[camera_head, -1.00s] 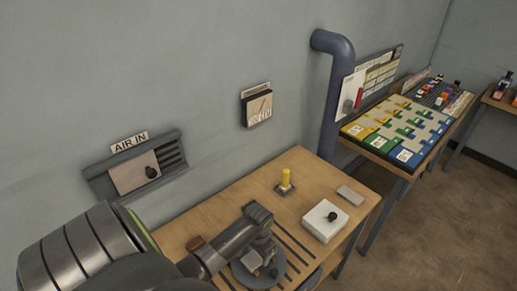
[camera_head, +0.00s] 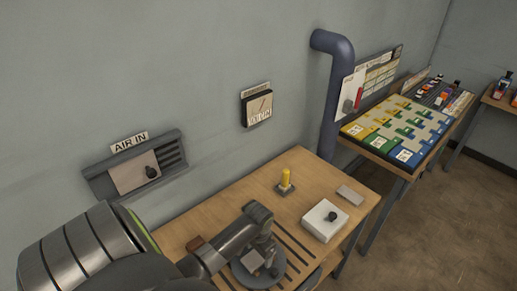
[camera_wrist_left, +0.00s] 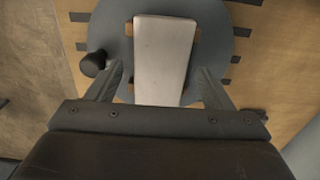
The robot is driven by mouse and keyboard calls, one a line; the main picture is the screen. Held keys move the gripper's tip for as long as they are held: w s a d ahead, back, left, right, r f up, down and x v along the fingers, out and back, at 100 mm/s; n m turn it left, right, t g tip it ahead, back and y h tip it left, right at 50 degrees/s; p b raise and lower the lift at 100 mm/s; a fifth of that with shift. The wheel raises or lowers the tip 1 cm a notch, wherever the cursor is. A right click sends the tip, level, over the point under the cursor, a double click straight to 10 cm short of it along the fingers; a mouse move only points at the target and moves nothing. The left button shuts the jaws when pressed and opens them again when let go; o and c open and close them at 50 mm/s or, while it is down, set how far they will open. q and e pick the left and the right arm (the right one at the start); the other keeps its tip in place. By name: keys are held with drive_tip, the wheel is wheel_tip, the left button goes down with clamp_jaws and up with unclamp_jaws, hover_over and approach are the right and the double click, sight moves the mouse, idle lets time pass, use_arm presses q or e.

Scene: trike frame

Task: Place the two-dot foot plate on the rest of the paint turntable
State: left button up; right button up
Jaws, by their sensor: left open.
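The paint turntable (camera_head: 259,281) is a dark grey disc on the wooden bench, under my left gripper. In the left wrist view the turntable (camera_wrist_left: 212,45) carries a pale, narrow foot plate (camera_wrist_left: 163,60). The plate lies across small tan pieces on the disc. No dots can be made out on it. My left gripper (camera_wrist_left: 160,88) is open, with one finger on each side of the plate and a gap to both. In the head view the plate (camera_head: 250,261) shows small beside the gripper (camera_head: 265,256). My right gripper is not in view.
A black knob (camera_wrist_left: 94,63) stands at the disc's edge. Dark slots (camera_head: 295,246) run beside the disc.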

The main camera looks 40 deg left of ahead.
sight(259, 256)
use_arm(q)
wheel_tip(259, 256, up, 12)
drive_tip(key=b, duration=0.1)
drive_tip(key=shift+f+b, duration=0.2)
drive_tip(key=shift+b, duration=0.15)
idle(0.4)
drive_tip(key=shift+d+f, duration=0.1)
